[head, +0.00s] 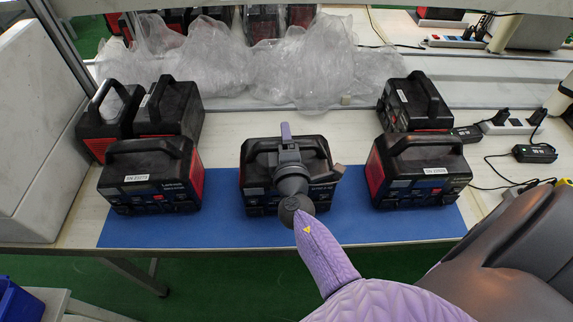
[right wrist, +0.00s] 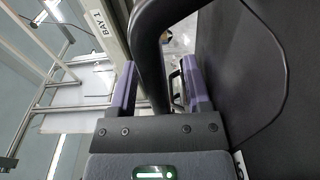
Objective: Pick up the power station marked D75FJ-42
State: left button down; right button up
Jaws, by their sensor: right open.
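Several black-and-red power stations with top handles stand on the table. The middle front one (head: 257,178) is on the blue mat, with its front partly hidden by my right arm. I cannot read D75FJ-42 on any of them. My right gripper (head: 286,138) is over the middle station's handle. In the right wrist view, its purple fingers (right wrist: 158,85) are apart, one on each side of the black handle (right wrist: 150,35). The front left station (head: 150,180) and front right station (head: 418,170) stand apart from it. My left gripper is out of view.
Two stations stand behind at left (head: 170,108) (head: 106,115), and one at back right (head: 415,100). Crumpled clear plastic (head: 270,65) lies along the back. Power strips and cables (head: 510,127) lie at right. A white box (head: 38,130) stands at the left edge. The blue mat (head: 220,225) is bare between stations.

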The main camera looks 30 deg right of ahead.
jog(key=shift+w+d, duration=0.1)
jog(key=shift+w, duration=0.1)
grip_shut()
dwell(1.2)
